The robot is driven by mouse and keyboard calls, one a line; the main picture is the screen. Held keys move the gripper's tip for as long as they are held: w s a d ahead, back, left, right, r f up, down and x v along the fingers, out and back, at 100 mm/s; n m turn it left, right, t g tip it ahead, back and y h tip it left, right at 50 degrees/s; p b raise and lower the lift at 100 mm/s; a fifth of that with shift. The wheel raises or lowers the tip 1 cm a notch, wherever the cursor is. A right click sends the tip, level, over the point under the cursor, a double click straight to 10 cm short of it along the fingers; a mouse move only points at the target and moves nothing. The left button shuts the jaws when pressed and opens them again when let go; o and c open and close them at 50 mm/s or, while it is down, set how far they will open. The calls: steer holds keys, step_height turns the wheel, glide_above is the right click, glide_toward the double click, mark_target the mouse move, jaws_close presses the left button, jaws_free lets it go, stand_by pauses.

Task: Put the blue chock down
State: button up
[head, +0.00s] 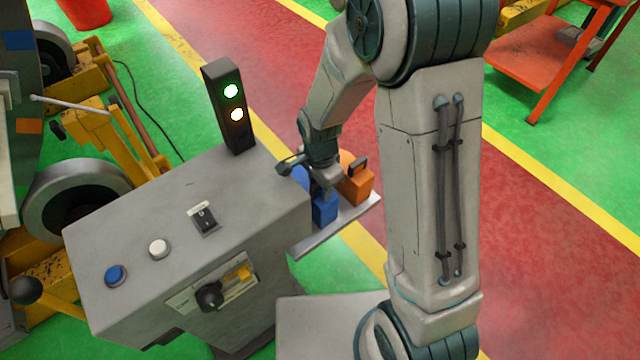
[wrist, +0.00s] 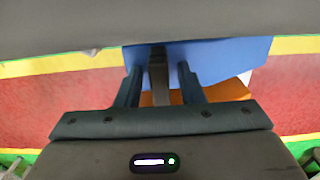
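The blue chock (head: 325,209) is at the shelf (head: 318,240) on the right side of the grey console and appears to rest on it. It also shows in the wrist view (wrist: 225,58), beyond my fingers. My gripper (head: 318,188) is directly over the chock in the head view and hides its top. In the wrist view my two fingers (wrist: 159,75) stand on either side of the chock's dark handle (wrist: 158,82), with visible gaps on both sides. The gripper looks open around the handle.
An orange chock (head: 357,184) with a dark handle stands close behind the blue one on the shelf. The console (head: 190,230) carries buttons, a knob and a signal light (head: 229,105) with green and orange lamps lit. A red table (head: 535,55) is at the upper right.

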steer(key=shift+r, duration=0.15)
step_height(320, 180, up, 11)
steer(key=p, duration=0.1)
steer(key=s+d+r+n+t, duration=0.2)
steer(key=s+d+r+n, duration=0.8)
steer(key=s+d+n, duration=0.1)
steer(key=shift+s+d, duration=0.25)
steer(key=shift+s, duration=0.65)
steer(key=shift+a, duration=0.15)
